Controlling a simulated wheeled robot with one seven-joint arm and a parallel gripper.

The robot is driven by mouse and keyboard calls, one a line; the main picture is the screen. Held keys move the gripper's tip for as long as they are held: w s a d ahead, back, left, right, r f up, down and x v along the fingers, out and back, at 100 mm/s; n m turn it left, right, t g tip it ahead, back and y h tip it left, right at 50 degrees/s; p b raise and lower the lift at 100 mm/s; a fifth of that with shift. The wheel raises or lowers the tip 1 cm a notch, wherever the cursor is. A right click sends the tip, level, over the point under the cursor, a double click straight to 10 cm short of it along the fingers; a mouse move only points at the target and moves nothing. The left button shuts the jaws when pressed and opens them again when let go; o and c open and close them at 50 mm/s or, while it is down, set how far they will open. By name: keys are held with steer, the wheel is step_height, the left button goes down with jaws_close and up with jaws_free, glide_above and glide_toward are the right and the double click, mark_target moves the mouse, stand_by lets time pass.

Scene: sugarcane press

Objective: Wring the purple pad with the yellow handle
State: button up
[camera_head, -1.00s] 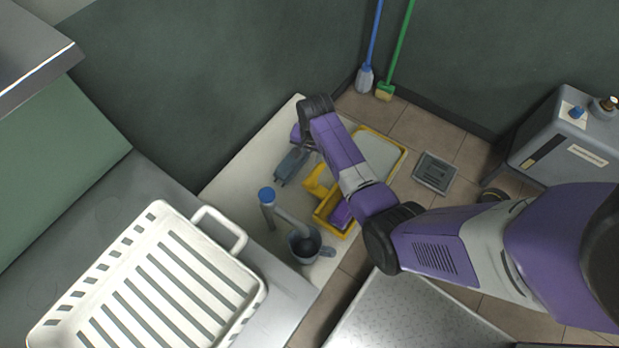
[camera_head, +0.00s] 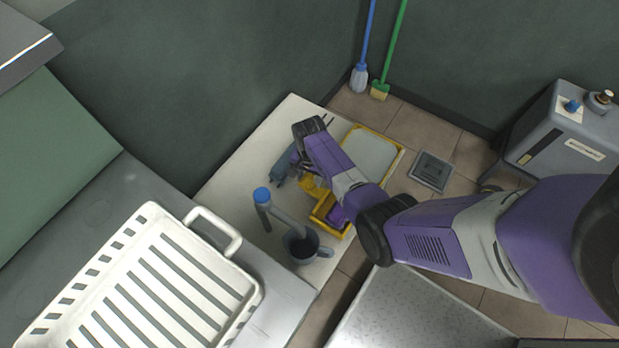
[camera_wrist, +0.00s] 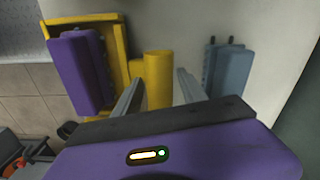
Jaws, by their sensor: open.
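The purple pad (camera_head: 338,214) sits in a yellow frame (camera_head: 321,222) on the pale worktop in the head view. In the wrist view the pad (camera_wrist: 82,70) is at the left, against the yellow frame (camera_wrist: 90,22). The yellow handle (camera_wrist: 158,78) stands to the right of the pad in the wrist view; part of it also shows in the head view (camera_head: 309,187), below my forearm. My gripper (camera_wrist: 159,76) is open, with one finger on each side of the handle in the picture. I cannot tell whether the fingers touch it.
A blue-grey block (camera_wrist: 229,70) stands right of the handle in the wrist view. A blue-topped tap (camera_head: 263,196) and a grey cup (camera_head: 301,244) are near the worktop's front edge. A yellow-rimmed tray (camera_head: 372,152) lies behind the pad. A white rack (camera_head: 150,285) is at lower left.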

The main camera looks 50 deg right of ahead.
jaws_close()
stand_by(1.4)
